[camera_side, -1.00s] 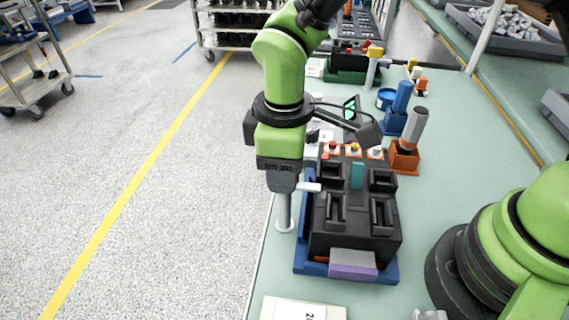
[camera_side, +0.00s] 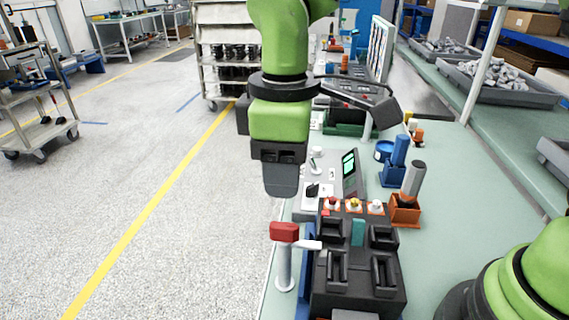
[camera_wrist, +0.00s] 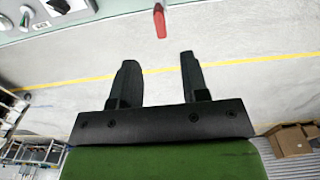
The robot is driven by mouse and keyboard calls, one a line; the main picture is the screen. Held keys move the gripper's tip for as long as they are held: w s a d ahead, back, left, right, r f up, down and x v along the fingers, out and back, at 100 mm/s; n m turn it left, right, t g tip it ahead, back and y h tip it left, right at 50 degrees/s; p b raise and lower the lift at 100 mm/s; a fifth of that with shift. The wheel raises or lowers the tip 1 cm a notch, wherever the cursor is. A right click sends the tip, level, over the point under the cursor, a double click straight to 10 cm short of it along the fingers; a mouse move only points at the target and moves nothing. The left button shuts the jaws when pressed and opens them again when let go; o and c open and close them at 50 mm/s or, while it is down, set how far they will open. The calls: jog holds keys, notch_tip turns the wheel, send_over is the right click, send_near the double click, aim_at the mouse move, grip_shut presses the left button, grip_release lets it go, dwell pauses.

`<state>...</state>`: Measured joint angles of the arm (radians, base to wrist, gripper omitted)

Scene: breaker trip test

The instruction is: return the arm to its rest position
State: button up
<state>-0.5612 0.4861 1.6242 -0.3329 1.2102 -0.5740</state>
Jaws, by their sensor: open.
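My gripper (camera_side: 281,182) hangs pointing down above the bench's left edge, apart from the red-topped lever below it. In the wrist view its two dark fingers (camera_wrist: 158,62) are spread with nothing between them. The lever's red cap (camera_side: 284,232) sits on a light grey post (camera_side: 285,268) at the left side of the black breaker block (camera_side: 358,270). In the wrist view the red cap (camera_wrist: 160,20) lies beyond the fingertips.
A control panel with a lit green screen (camera_side: 349,170) stands behind the block. An orange holder (camera_side: 404,210) and a blue holder (camera_side: 393,174) stand to the right. The floor (camera_side: 150,230) left of the bench is clear. A shelf cart (camera_side: 228,50) stands behind.

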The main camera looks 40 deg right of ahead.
jog(key=s+d+r+m+t+y, duration=0.25)
jog(key=s+d+r+m, duration=0.25)
jog(key=d+r+m, duration=0.3)
jog(key=s+d+r+m+t, duration=0.1)
jog(key=s+d+m+t, duration=0.3)
jog(key=s, duration=0.4)
jog(key=d+m, duration=0.1)
jog(key=d, duration=0.1)
jog(key=shift+s+d+r+t, duration=0.2)
jog(key=shift+s+d+t, duration=0.05)
jog(key=shift+d+t, duration=0.15)
